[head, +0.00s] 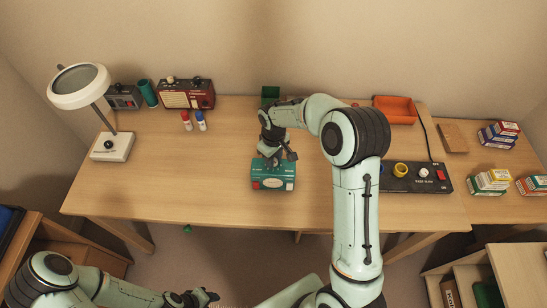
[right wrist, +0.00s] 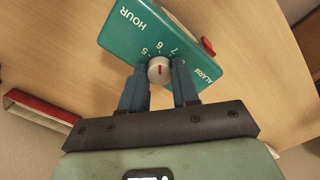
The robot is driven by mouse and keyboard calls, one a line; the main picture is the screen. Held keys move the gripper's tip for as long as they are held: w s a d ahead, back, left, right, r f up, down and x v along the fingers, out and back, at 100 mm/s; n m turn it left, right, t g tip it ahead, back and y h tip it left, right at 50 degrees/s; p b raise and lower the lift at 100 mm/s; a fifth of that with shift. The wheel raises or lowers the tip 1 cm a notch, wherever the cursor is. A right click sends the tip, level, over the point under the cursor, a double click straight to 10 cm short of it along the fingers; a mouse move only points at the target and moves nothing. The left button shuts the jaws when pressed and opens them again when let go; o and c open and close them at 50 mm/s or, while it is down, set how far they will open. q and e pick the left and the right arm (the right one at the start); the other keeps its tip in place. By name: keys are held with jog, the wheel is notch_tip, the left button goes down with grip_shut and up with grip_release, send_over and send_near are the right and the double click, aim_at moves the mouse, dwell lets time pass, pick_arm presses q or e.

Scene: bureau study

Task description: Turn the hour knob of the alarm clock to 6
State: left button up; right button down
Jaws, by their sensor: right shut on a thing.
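The alarm clock (head: 273,183) is a teal box near the front of the desk. In the right wrist view its teal panel (right wrist: 130,38) shows the words HOUR and ALARM and a scale with 5, 6 and 7. The hour knob (right wrist: 160,70) is light grey with a red pointer line, which points roughly at the 6. My right gripper (right wrist: 160,88) has a blue finger on each side of the knob and is shut on it. It comes down onto the clock in the head view (head: 272,162). My left gripper (head: 205,297) is low at the bottom edge, away from the desk; its jaws are unclear.
A white lamp (head: 110,147), a red radio (head: 187,95) and two small bottles stand at the left. A dark control box (head: 415,178), an orange tray (head: 394,111) and several small boxes (head: 490,182) are at the right. The desk left of the clock is clear.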

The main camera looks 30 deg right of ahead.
dwell(0.4)
jog(key=c, duration=0.8)
grip_release()
jog(key=shift+r, duration=0.1)
pick_arm(q)
jog(key=shift+w+r+p, duration=0.35)
jog(key=shift+w+r, duration=0.15)
jog(key=shift+w, duration=0.05)
pick_arm(e)
notch_tip(320, 180, up, 13)
jog(key=shift+r, duration=0.1)
pick_arm(q)
jog(key=shift+s, duration=0.1)
